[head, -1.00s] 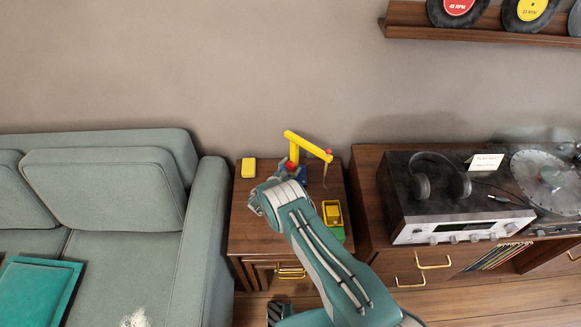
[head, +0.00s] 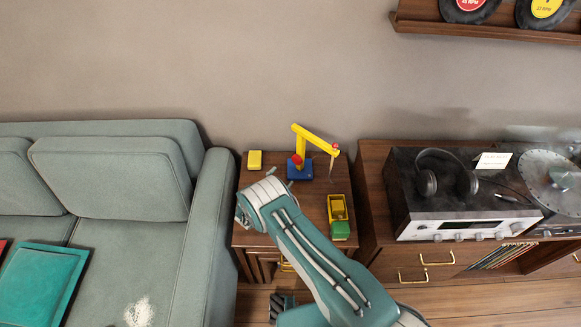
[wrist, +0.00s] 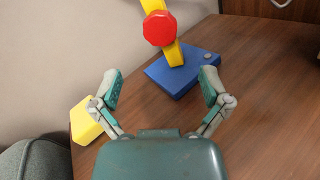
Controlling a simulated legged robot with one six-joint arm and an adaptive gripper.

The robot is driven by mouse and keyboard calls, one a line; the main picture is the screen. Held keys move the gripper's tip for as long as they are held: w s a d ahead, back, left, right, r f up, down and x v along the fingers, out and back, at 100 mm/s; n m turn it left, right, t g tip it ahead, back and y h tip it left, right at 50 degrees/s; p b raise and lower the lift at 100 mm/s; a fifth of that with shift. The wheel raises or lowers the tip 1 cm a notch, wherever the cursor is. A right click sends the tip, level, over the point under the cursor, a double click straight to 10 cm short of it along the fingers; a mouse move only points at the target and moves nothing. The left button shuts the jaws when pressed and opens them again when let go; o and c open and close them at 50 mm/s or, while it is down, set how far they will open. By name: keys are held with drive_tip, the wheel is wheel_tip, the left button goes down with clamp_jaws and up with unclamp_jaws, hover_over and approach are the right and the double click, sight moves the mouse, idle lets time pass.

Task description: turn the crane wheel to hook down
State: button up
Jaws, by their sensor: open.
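The toy crane stands on the small wooden side table, with a yellow mast and boom (head: 318,140) on a blue base (head: 299,170). Its red wheel (head: 297,160) is on the near side of the mast. In the wrist view the red wheel (wrist: 160,28) is a faceted knob at the top centre, with the blue base (wrist: 182,72) behind and below it. A thin line hangs from the red boom tip (head: 335,147); its lower end is small. My gripper (wrist: 160,83) is open and empty, its two fingers spread, with the wheel ahead of them and not touched.
A yellow block (head: 255,160) lies left of the crane, also at the left in the wrist view (wrist: 86,122). A yellow and green toy truck (head: 339,217) stands at the table's right. A sofa (head: 110,180) is left, a stereo cabinet (head: 440,205) right.

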sight(296, 162)
drive_tip(key=shift+v, duration=1.3)
drive_tip(key=n, duration=0.7)
drive_tip(key=shift+w+d+r, duration=0.1)
drive_tip(key=shift+w+d, duration=0.1)
drive_tip(key=shift+w, duration=0.1)
drive_tip(key=x, duration=1)
drive_tip(key=shift+w+d, duration=0.25)
drive_tip(key=shift+d, duration=0.05)
